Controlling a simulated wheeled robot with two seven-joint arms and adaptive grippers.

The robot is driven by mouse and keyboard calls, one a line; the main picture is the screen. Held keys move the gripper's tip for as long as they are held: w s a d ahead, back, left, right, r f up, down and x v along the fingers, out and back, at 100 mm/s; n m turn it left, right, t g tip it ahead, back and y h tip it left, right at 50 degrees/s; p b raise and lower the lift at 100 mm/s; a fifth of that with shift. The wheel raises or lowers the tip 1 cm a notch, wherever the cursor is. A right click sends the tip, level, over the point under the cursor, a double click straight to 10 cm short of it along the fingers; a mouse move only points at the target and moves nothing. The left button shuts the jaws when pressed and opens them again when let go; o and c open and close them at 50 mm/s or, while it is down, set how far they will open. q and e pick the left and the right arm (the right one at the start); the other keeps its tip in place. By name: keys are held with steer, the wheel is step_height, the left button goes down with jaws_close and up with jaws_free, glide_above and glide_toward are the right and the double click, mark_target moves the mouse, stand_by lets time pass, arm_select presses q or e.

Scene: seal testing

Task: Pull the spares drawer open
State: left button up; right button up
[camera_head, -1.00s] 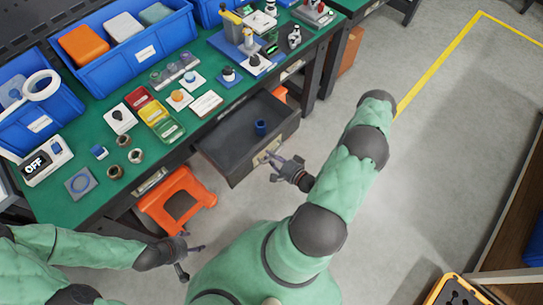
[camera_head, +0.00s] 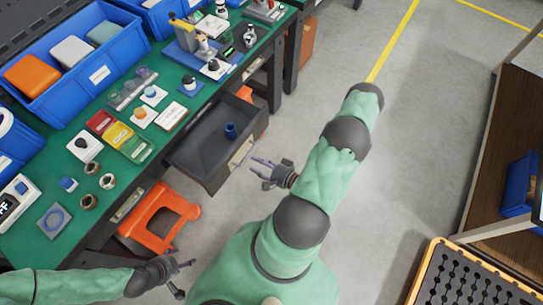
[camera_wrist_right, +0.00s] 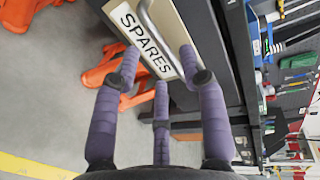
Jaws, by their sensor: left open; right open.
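The spares drawer (camera_head: 198,142) stands pulled out from under the green bench in the head view, with a blue cup-like part (camera_head: 230,130) inside. Its front carries a metal handle (camera_head: 241,154). In the right wrist view the pale SPARES label (camera_wrist_right: 146,42) and part of the handle (camera_wrist_right: 153,28) show just beyond my fingers. My right gripper (camera_head: 264,168) is open and empty, a little way off the drawer front; its spread fingers also show in the right wrist view (camera_wrist_right: 160,68). My left gripper (camera_head: 184,273) is open and empty, low and left of my body.
An orange stool (camera_head: 158,212) stands left of the drawer, by the bench. The green bench top (camera_head: 125,172) holds blue bins, trays and small parts. A black-and-yellow tray (camera_head: 470,280) is at the lower right. The floor (camera_head: 425,120) right of my right arm is clear.

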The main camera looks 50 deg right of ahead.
steer(key=v, duration=0.6)
stand_by(0.7)
steer(key=w+a+f+n+g+y, duration=0.3)
steer(key=w+a+f+n+g, duration=0.45)
steer(key=w+a+f, duration=0.2)
steer(key=s+a+r+n+g, duration=0.2)
steer(key=a+n+g, duration=0.1)
steer(key=a, duration=0.4)
steer(key=s+a+r+n+g, duration=0.1)
steer(key=a+n+g, duration=0.3)
steer(key=a, duration=0.3)
steer(key=shift+s+a+r+g, duration=0.35)
steer(key=shift+r, duration=0.05)
